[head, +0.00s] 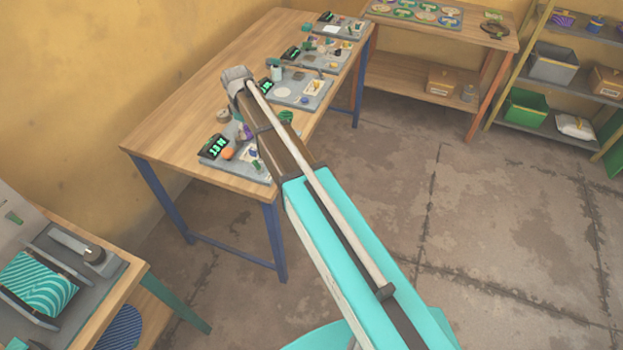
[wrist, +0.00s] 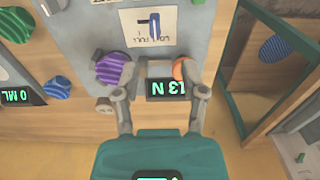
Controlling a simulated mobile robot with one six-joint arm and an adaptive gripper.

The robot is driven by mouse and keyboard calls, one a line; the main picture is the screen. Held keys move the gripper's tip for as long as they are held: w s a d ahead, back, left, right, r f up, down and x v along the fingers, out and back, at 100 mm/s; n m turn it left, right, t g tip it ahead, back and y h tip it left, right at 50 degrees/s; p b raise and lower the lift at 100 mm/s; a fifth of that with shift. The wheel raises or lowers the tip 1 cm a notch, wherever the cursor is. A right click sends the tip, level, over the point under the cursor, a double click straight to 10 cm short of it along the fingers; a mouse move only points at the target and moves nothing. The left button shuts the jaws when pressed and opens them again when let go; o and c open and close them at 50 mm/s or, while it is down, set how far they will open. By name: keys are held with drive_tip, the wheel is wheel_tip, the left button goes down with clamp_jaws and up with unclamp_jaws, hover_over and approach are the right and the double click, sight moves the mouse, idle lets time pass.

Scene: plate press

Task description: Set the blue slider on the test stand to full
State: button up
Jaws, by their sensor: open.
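My gripper (wrist: 157,92) is open and empty in the wrist view. Its two fingers are spread either side of a black display reading 13 N (wrist: 172,88), upside down. The grey test stand (wrist: 205,35) lies beyond the fingertips. A purple striped piece (wrist: 113,69) is by the left finger, and an orange piece (wrist: 182,69) is by the right one. In the head view my arm hides part of the nearest stand.
The wooden table (head: 180,105) holds several stands in a row. Another stand's display (wrist: 22,97) reads 0 ML at the wrist view's left. A green-framed table (wrist: 228,100) is at its right. Shelves (head: 575,45) stand at the back right, with open floor (head: 480,215) before them.

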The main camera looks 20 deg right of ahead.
drive_tip(key=s+d+f+m+b, duration=0.2)
drive_tip(key=s+d+m, duration=0.3)
drive_tip(key=s, duration=0.7)
drive_tip(key=s+d+f+m+b, duration=0.1)
drive_tip(key=s+d+m+b, duration=0.1)
drive_tip(key=s+d+m, duration=0.3)
drive_tip(key=shift+s+d+f, duration=0.35)
drive_tip(key=shift+s+d, duration=1.85)
drive_tip(key=shift+s, duration=1.5)
drive_tip(key=shift+c, duration=0.2)
